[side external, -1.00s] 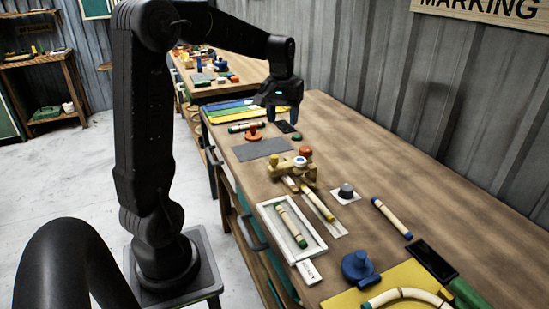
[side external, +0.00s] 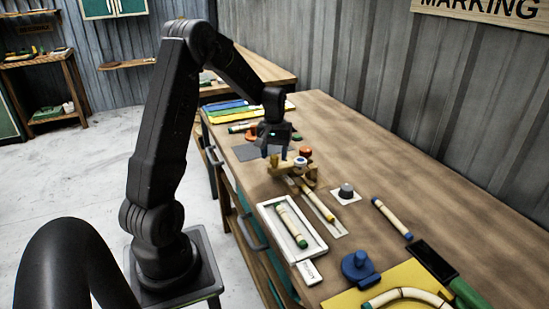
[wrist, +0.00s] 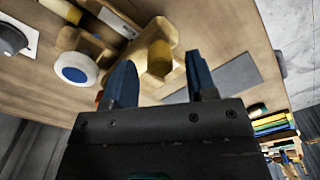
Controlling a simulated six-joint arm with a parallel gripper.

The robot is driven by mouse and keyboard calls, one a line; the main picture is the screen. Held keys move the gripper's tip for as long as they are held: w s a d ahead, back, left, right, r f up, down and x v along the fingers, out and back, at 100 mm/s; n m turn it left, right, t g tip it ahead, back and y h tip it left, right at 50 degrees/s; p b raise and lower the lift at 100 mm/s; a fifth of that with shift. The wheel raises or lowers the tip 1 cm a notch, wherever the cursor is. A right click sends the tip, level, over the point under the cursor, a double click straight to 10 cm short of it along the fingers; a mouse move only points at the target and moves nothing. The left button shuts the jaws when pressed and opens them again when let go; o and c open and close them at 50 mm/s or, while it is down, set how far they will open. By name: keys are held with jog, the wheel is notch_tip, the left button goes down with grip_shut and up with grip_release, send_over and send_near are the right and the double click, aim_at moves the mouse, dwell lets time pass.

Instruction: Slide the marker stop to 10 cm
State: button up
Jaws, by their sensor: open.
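A wooden marking jig (side external: 283,168) stands on the bench, with a white-and-blue knob (side external: 300,162) and an orange-red knob (side external: 305,151). I cannot tell for sure which part is the marker stop, and no scale marks are legible. My gripper (side external: 275,152) is above the far end of the jig, fingers pointing down. In the wrist view my gripper (wrist: 162,80) is open, its two blue fingers apart with nothing held. A wooden block with a yellow cylinder (wrist: 158,60) shows beyond and between the fingertips. The white-and-blue knob (wrist: 75,74) is left of them.
A white tray (side external: 264,207) with a green-ended rattan piece stands in front of the jig. A grey knob (side external: 346,191) on a white card, a blue-ended rattan piece (side external: 391,218) and a blue fixture (side external: 358,268) lie nearer.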

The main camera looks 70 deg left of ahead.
jog(key=shift+f, duration=1)
grip_shut()
